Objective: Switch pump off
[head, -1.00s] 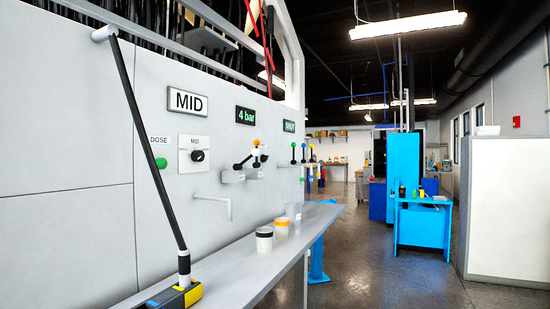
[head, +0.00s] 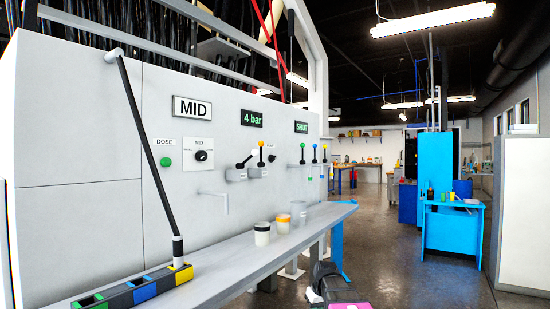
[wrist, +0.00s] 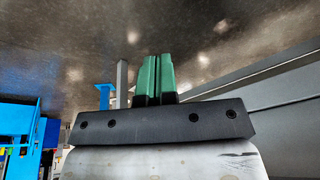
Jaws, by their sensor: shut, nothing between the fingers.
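A grey wall panel (head: 70,140) fills the left of the head view. It carries a "MID" sign (head: 198,108), a "4 bar" display (head: 252,119) and a "SHUT" display (head: 301,127). I cannot tell for certain which control is the pump's.
A shelf (head: 250,260) runs along the panel, bearing cups (head: 262,234) and a strip of coloured blocks (head: 145,291). A black rod (head: 147,150) leans above it. A green DOSE button (head: 164,162) is on the panel. Open floor (head: 410,265) lies to the right.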

